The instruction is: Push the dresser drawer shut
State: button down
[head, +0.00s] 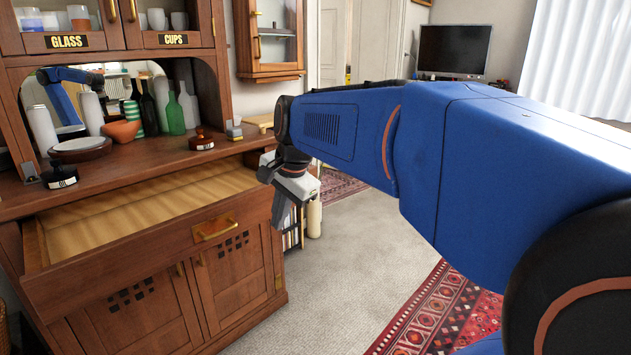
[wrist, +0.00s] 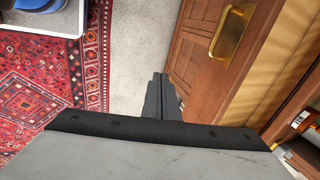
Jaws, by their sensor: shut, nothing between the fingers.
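The dresser drawer (head: 150,235) is pulled out from the wooden dresser (head: 230,295), and its bare wood inside shows in the head view. Its brass handle (head: 214,229) is on the drawer front; a brass handle also shows in the wrist view (wrist: 230,34). My gripper (head: 279,222) is shut and empty, pointing down beside the right end of the drawer front. In the wrist view my shut fingers (wrist: 160,97) are close to the wooden front. I cannot tell whether they touch it.
A patterned red rug (head: 440,310) lies on the floor. Grey carpet (head: 335,260) is clear in front of the dresser. A television (head: 454,50) stands at the back.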

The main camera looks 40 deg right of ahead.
jog(key=w+d+r+m, duration=0.3)
jog(key=d+m, duration=0.6)
jog(key=d, duration=0.4)
jog(key=w+d+r+m, duration=0.2)
jog(key=d+r+m, duration=0.1)
jog(key=d+m, duration=0.85)
jog(key=w+d+f+n, duration=0.1)
jog(key=w+f, duration=0.7)
jog(key=shift+f+n, duration=0.3)
jog(key=shift+n, duration=0.05)
jog(key=shift+w+d, duration=0.1)
